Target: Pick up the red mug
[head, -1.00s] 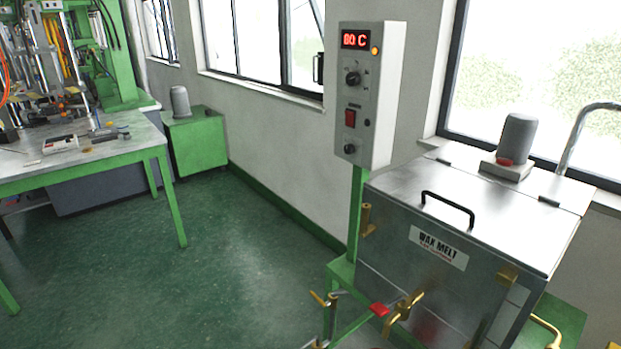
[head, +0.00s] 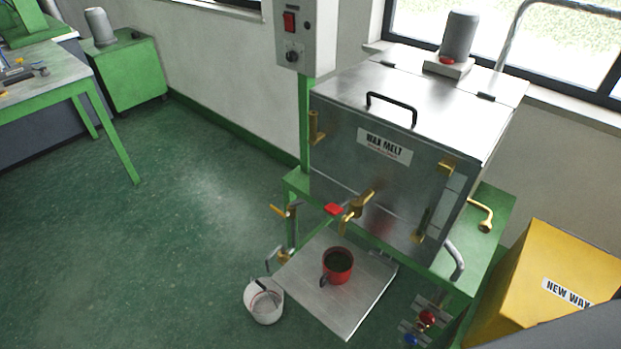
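The red mug (head: 338,271) stands upright on a square metal plate (head: 345,318) low in front of the wax melt tank. Its inside looks dark green, and a dark handle shows at its lower left. A brass tap (head: 357,205) with a red lever end sits on the tank front, above the mug. Neither of my grippers is in view.
The wax melt tank (head: 465,130) stands on a green frame. A white bucket (head: 263,302) is on the floor left of the plate. A yellow new wax box (head: 545,265) stands at the right. Green floor (head: 150,240) at the left is clear.

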